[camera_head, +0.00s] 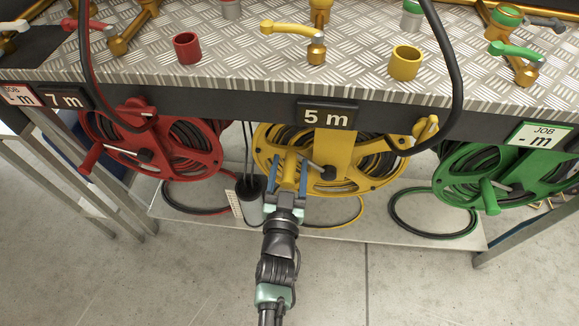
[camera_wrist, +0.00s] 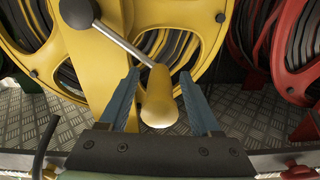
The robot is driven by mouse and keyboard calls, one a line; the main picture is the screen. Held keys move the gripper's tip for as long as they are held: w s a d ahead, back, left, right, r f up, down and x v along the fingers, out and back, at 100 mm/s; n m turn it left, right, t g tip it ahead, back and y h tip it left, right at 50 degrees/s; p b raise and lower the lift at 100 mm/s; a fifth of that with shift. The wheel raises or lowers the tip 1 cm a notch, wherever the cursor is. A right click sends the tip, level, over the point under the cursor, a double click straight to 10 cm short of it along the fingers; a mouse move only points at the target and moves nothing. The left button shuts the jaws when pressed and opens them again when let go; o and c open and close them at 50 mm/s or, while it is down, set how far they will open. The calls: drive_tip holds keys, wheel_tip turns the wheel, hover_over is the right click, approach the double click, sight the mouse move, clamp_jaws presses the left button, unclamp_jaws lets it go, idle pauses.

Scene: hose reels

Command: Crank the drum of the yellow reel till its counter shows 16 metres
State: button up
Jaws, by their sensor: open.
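The yellow reel (camera_head: 345,158) hangs under the metal bench in the middle, with black hose wound on its drum. Its counter (camera_head: 326,115) reads 5 m. A grey crank arm runs from the dark hub (camera_wrist: 78,12) to the yellow crank handle (camera_wrist: 158,98), down and right in the wrist view. My gripper (camera_head: 287,178) is open, with one blue finger on each side of the handle. In the wrist view my gripper (camera_wrist: 157,100) shows gaps between both fingers and the handle. The handle also shows between the fingers in the head view (camera_head: 289,174).
A red reel (camera_head: 165,145) with a 7 m counter (camera_head: 65,97) is at left, a green reel (camera_head: 510,170) at right. A dark cylinder (camera_head: 249,190) stands close left of my gripper. A black hose (camera_head: 452,60) loops over the bench front.

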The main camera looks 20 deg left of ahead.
clamp_jaws()
idle(1.3)
